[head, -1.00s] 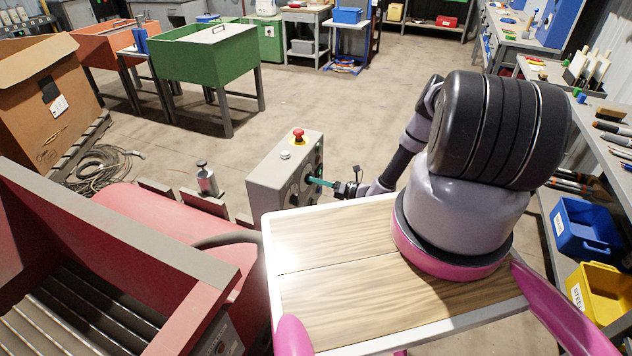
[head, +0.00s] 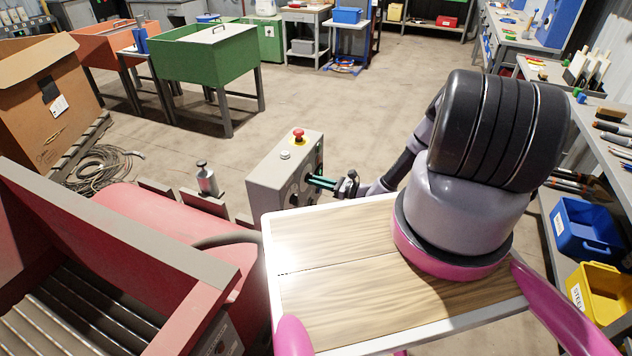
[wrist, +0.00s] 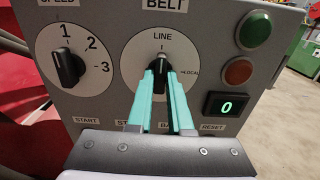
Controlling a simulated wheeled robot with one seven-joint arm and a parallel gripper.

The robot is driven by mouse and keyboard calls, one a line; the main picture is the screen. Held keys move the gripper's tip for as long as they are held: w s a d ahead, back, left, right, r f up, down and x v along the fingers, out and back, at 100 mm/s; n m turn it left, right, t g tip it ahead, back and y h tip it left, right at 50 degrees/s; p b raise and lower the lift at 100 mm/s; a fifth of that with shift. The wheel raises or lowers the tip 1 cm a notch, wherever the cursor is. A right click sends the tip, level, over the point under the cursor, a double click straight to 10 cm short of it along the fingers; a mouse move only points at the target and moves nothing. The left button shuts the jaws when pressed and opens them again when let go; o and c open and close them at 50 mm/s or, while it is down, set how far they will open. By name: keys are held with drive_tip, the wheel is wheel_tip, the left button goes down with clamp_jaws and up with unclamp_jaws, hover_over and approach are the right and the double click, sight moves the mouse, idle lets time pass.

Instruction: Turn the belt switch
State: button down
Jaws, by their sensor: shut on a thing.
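The belt switch is a black knob (wrist: 159,64) on a round white dial under the BELT label, with LINE at the top and LOCAL at the right. My gripper (wrist: 161,78) has its teal fingers closed on both sides of this knob. The fingers hide its lower part; the visible top appears to point up towards LINE. In the head view my gripper (head: 314,181) reaches the right-hand face of the grey control box (head: 268,180); the knob itself is hard to make out there.
Left of the belt dial is a SPEED knob (wrist: 68,68) marked 1, 2, 3. A red emergency button (head: 298,135) tops the box.

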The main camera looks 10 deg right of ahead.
drive_tip(key=shift+s, duration=0.1)
idle(0.5)
drive_tip(key=c, duration=0.8)
unclamp_jaws()
drive_tip(key=shift+c, duration=0.2)
drive_tip(key=v, duration=1)
drive_tip(key=shift+s+d, duration=0.2)
drive_tip(key=shift+d, duration=0.15)
